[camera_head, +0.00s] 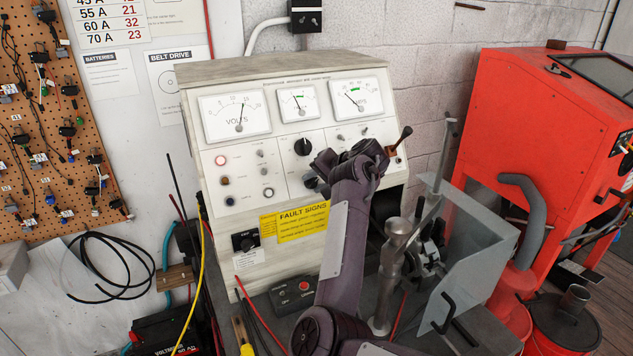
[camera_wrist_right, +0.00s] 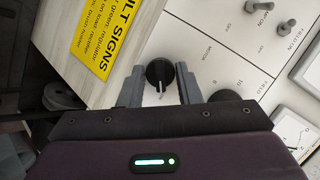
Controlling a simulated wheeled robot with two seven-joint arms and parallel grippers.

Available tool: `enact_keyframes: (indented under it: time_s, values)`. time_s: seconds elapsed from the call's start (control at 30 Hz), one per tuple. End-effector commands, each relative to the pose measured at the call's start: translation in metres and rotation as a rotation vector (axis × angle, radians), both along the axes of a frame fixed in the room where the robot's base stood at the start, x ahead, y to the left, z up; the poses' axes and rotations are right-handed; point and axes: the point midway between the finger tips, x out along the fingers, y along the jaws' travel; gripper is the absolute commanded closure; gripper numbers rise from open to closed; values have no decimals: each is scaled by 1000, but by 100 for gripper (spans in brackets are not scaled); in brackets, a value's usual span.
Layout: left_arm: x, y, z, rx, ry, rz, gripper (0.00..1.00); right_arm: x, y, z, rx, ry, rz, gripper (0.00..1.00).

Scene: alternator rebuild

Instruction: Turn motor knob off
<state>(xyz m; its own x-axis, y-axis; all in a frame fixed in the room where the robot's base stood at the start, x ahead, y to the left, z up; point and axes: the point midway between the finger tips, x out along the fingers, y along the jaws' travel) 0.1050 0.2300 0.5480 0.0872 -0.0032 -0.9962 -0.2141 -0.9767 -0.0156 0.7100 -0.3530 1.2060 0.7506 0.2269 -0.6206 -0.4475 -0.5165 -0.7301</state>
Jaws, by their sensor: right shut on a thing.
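The motor knob (camera_wrist_right: 160,72) is a round black knob with a pale pointer line, on the white panel of the test bench, with the word MOTOR printed beside it. My right gripper (camera_wrist_right: 160,76) has one grey finger on each side of it and is shut on it in the wrist view. In the head view my right gripper (camera_head: 345,165) reaches up to the panel, and its hand and arm hide the knob and the fingertips. My left gripper does not show.
The test bench (camera_head: 232,180) carries dials, several switches and a yellow FAULT SIGNS label (camera_head: 300,222). Another black knob (camera_wrist_right: 229,97) sits close to my right gripper.

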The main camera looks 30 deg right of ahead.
Motion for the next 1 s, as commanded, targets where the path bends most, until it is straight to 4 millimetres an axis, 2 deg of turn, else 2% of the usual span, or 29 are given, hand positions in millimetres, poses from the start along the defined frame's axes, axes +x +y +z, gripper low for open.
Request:
enact_keyframes:
  time_s: [1.0]
  values:
    - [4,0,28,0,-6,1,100,0,2,1,-721,48,415,92]
